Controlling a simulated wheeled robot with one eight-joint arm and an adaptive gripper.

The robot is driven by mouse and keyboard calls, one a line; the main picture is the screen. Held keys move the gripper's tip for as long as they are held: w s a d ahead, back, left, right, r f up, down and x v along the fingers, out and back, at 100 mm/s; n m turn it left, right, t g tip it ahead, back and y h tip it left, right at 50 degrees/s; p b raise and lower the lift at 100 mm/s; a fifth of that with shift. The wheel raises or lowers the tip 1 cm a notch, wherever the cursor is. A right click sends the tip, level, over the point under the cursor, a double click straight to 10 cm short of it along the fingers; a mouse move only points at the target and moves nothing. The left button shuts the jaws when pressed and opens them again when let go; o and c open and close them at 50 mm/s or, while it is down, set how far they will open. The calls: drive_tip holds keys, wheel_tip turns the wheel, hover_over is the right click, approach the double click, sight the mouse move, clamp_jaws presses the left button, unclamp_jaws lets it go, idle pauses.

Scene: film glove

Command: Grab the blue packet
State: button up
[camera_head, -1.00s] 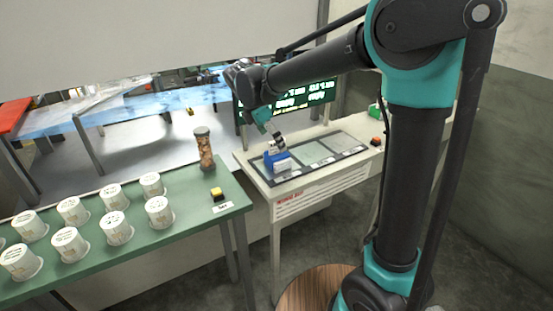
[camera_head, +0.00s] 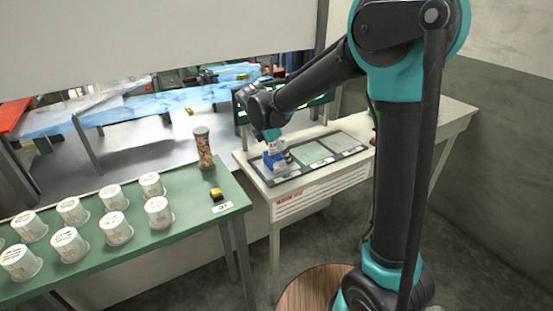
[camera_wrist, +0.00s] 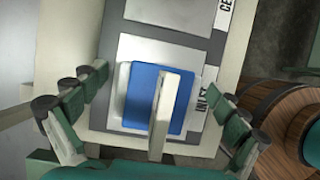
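The blue packet (camera_head: 272,161) sits at the left end of the panelled strip on the white bench. In the wrist view the blue packet (camera_wrist: 143,92) lies on a pale base, with a light upright bar in front of part of it. My gripper (camera_head: 274,141) is directly above the packet in the head view. In the wrist view my gripper (camera_wrist: 157,88) is open, with one finger on each side of the packet. Gaps show between the fingers and the packet, so they appear not to touch it.
The white bench (camera_head: 315,187) has pale panels right of the packet. A green table (camera_head: 120,260) at left holds several white cups, a brown-filled jar (camera_head: 203,148) and a yellow-black button box (camera_head: 217,194). A round wooden top (camera_head: 305,290) is below.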

drive_tip(key=c, duration=1.2)
drive_tip(key=shift+r, duration=0.1)
